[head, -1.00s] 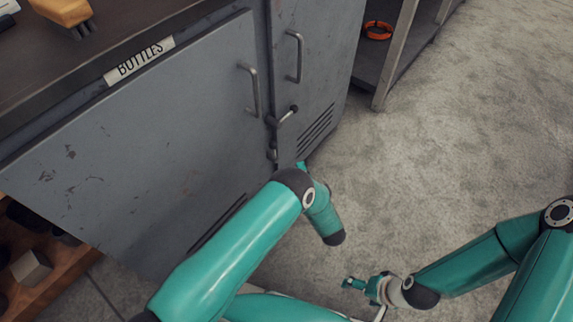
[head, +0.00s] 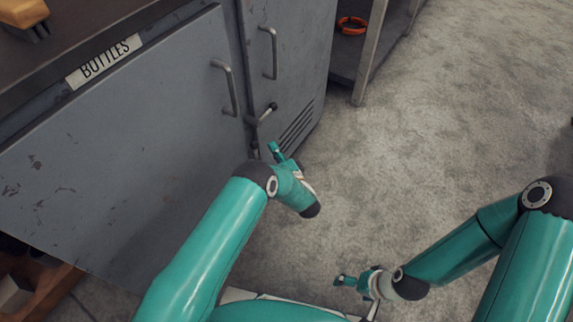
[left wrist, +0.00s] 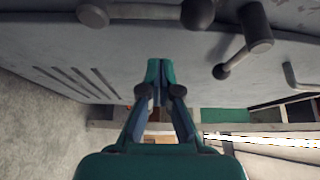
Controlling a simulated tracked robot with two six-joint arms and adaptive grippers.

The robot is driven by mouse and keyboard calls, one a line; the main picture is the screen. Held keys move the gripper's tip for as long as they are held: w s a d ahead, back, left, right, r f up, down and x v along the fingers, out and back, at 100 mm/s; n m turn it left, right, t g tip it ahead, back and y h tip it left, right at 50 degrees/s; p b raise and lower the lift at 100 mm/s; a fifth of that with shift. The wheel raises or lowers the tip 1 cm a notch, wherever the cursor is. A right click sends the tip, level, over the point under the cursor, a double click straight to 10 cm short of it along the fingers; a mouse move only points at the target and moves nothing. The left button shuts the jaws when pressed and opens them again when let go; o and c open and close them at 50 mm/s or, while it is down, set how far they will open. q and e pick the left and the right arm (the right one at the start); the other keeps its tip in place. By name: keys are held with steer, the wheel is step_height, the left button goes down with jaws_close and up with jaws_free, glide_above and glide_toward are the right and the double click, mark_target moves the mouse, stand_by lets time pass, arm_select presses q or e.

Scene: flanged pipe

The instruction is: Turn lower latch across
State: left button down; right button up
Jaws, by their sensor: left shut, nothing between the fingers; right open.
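The lower latch (head: 254,151) is on the grey cabinet beside the seam between its doors, small and partly lost near my left gripper in the head view. The upper latch (head: 262,114) sits above it, its dark knob up to the right; it also shows in the left wrist view (left wrist: 242,45). There, a dark ball end (left wrist: 197,12) beside a grey bar is cut by the top edge. My left gripper (head: 273,150) is shut and empty, just right of the lower latch; contact cannot be told. Its closed fingers (left wrist: 160,88) point along the cabinet. My right gripper (head: 343,281) is open, low over the floor.
The wide door has a bar handle (head: 226,88), and the narrow door has another (head: 269,53) above vent slots (head: 296,128). A "BOTTLES" label (head: 103,61) is on the cabinet edge. An orange ring (head: 351,25) lies on a shelf behind. The carpet at right is clear.

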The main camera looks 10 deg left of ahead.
arm_select(q)
steer(key=shift+x, duration=1.15)
steer(key=shift+s+a, duration=0.25)
steer(key=shift+s, duration=0.3)
steer(key=shift+s+a, duration=0.2)
steer(key=shift+s, duration=0.35)
steer(key=shift+s+a, duration=0.45)
steer(key=shift+s, duration=0.3)
